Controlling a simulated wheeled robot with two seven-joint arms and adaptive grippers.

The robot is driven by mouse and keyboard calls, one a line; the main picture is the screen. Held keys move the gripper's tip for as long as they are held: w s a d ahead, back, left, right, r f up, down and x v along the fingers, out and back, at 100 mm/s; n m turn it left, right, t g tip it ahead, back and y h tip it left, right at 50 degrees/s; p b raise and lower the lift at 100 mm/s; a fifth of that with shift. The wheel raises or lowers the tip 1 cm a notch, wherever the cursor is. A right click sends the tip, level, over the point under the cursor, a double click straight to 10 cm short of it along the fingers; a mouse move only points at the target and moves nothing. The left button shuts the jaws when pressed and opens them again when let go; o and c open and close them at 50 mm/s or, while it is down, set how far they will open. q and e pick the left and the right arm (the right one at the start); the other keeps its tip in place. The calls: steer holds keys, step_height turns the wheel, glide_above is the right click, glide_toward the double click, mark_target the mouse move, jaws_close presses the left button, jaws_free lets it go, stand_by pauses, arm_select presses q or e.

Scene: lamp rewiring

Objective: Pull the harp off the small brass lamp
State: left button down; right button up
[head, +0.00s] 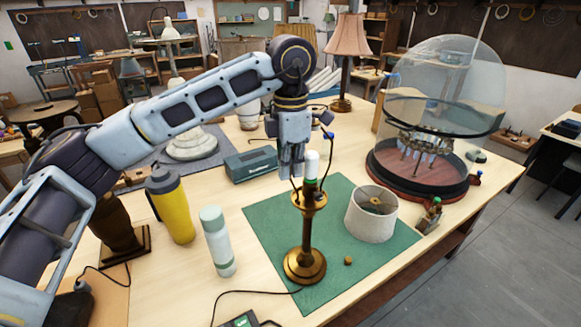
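The small brass lamp (306,240) stands upright on the green mat (268,222), with a white bulb or tube (312,163) at its top. Thin dark pieces that look like the lower part of the harp (296,194) show at the lamp's cup, beside the bulb; the rest of the harp is hard to make out. My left gripper (291,176) points down just left of the bulb, at the lamp's top. Its fingers look close together, but whether they hold the harp cannot be told. My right gripper is out of view.
A white drum shade (371,217) and a small brass knob (348,260) lie on the mat. A glass dome (440,105) on a wooden base stands at right. A yellow bottle (172,208), a pale bottle (217,243) and a dark green box (250,165) stand left of the lamp.

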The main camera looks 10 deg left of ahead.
arm_select(q)
steer(key=c, duration=1.6)
jaws_free()
steer(key=shift+o, duration=0.2)
steer(key=shift+r, duration=0.1)
steer(key=shift+r+b, duration=0.4)
steer(key=shift+r, duration=2.2)
steer(key=shift+r+p, duration=0.3)
steer(key=shift+r, duration=3.95)
